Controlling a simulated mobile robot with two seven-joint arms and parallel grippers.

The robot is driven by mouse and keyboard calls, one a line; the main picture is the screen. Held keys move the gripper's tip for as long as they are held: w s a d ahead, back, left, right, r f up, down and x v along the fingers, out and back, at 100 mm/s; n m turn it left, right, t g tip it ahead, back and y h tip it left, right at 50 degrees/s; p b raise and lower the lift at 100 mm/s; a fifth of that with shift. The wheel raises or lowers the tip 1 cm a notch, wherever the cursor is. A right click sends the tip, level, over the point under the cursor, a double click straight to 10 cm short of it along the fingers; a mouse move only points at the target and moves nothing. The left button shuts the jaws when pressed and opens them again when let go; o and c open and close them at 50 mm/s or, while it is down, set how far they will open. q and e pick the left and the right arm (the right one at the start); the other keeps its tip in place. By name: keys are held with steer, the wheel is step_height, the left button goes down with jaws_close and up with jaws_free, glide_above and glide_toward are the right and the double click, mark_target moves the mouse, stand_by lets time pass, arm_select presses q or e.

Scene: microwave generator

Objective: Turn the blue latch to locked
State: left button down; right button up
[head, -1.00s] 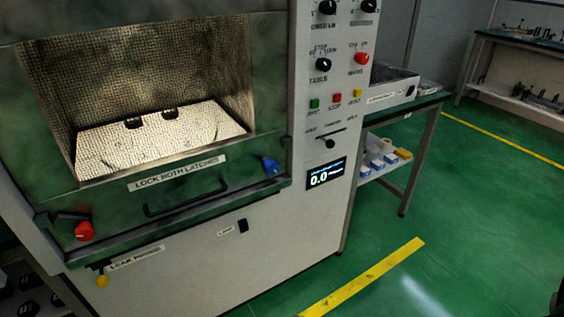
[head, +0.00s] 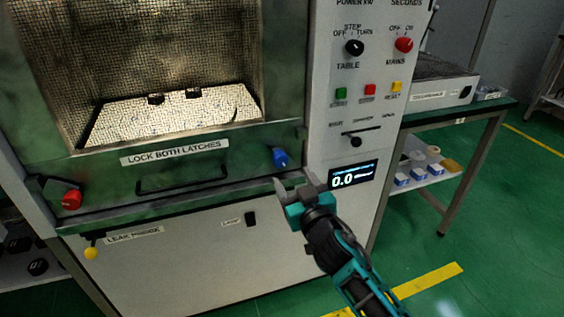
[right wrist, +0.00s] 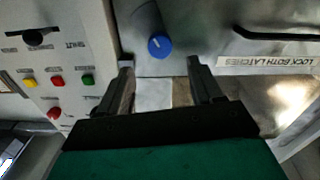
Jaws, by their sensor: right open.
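The blue latch (head: 280,157) is a small blue knob at the lower right of the green microwave door, near the panel's edge. It also shows in the right wrist view (right wrist: 160,45), ahead of the fingertips and not touched by them. My right gripper (head: 297,182) is open and empty, just below and slightly right of the blue latch in the head view. In the right wrist view its two fingers (right wrist: 160,66) stand apart, with the latch between and beyond them. A red latch (head: 71,199) sits at the door's lower left. My left gripper is not in view.
A black door handle (head: 183,181) runs below the "LOCK BOTH LATCHES" label (head: 174,151). The control panel (head: 318,140) with knobs, buttons and a lit display (head: 353,175) stands right of the latch. A yellow knob (head: 90,253) is at lower left. A side table (head: 490,112) stands at right.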

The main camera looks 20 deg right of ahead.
mark_target(281, 162)
steer(key=w, duration=0.4)
steer(key=w+b, duration=0.1)
steer(key=w, duration=0.3)
steer(key=shift+w+a, duration=0.2)
steer(key=shift+w, duration=0.15)
steer(key=shift+a+f, duration=0.1)
steer(key=c, duration=0.9)
